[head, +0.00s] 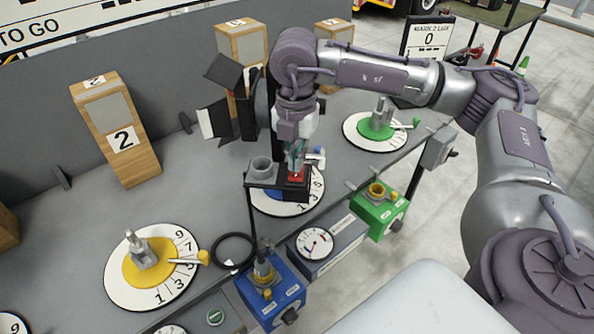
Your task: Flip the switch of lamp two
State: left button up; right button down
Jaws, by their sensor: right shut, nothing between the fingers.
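My right arm comes in from the right, and its gripper (296,164) points down with its fingers shut and nothing between them. The fingertips are right above a small red switch (296,176) on a black box; I cannot tell whether they touch it. A dark lamp-like head with black and white flaps (222,118) stands just behind, partly hidden by my arm. A wooden block marked 2 (122,138) stands on the bench to the left. No number shows on the lamp itself. My left gripper is not in view.
The grey bench (190,215) carries a yellow dial (150,265), a green dial (377,132) and a partly covered blue-centred dial (285,203). A blue box (272,300), a round gauge (315,243) and a green box (378,208) line the front edge. A black ring and cable are near the middle.

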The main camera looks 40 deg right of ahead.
aim_at(296, 175)
jog(key=shift+f+b, duration=1.1)
jog(key=shift+f, duration=0.1)
dwell(0.5)
jog(key=shift+r, duration=0.15)
jog(key=shift+r+p, duration=2.2)
jog(key=shift+r, duration=1.2)
